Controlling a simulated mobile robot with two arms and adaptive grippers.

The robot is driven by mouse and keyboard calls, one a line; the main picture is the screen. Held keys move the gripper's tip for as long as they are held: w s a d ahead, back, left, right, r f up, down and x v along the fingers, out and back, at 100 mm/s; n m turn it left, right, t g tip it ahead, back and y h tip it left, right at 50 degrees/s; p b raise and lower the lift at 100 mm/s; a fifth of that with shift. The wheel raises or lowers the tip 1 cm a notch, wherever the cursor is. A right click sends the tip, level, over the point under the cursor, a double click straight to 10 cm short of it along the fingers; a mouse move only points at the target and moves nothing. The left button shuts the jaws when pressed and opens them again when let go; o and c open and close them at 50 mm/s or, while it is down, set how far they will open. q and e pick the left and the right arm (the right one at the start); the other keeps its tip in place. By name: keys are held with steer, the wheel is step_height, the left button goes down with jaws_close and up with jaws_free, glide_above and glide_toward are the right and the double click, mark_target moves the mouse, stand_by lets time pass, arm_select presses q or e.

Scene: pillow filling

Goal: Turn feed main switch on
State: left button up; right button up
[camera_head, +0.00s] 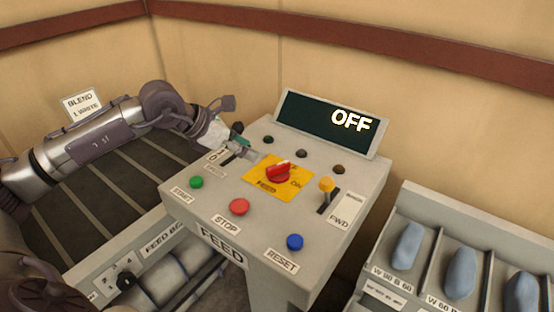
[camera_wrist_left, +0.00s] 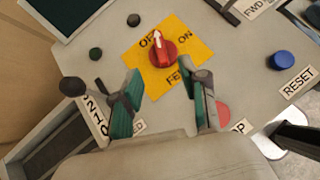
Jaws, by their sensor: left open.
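The feed main switch is a red rotary knob (camera_head: 279,172) on a yellow plate (camera_head: 262,187) on the grey console top. In the left wrist view the knob (camera_wrist_left: 162,52) has a white arrow pointing toward the OFF lettering, away from ON. The console display (camera_head: 330,124) reads OFF. My left gripper (camera_head: 243,148) is over the console, left of the knob. In the left wrist view its teal-padded fingers (camera_wrist_left: 165,103) are apart and empty, with the knob just beyond their tips; no contact shows.
Green START (camera_head: 196,182), red STOP (camera_head: 239,207) and blue RESET (camera_head: 295,242) buttons line the front edge. An orange-tipped lever (camera_head: 326,186) stands right of the knob. A tray (camera_head: 430,202) of blue pieces is at right. Wall panels stand behind.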

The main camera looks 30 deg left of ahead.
mark_target(278, 164)
arm_select(q)
steer(key=p+x, duration=0.2)
steer(key=x, duration=0.3)
steer(key=shift+w+d+f, duration=0.15)
steer(key=shift+w+d, duration=0.05)
steer(key=shift+w, duration=0.1)
steer(key=p+x, duration=0.1)
steer(key=x, duration=0.4)
steer(key=shift+w+f, duration=0.15)
steer(key=shift+f, duration=0.1)
steer(key=shift+w+d+f, duration=0.2)
steer(key=shift+w+f, duration=0.1)
steer(key=shift+f, duration=0.2)
steer(key=c, duration=0.7)
jaws_close()
arm_select(e)
steer(key=r, duration=0.2)
steer(key=s+r, duration=0.1)
steer(key=shift+d+r, duration=0.3)
steer(key=shift+r, duration=0.1)
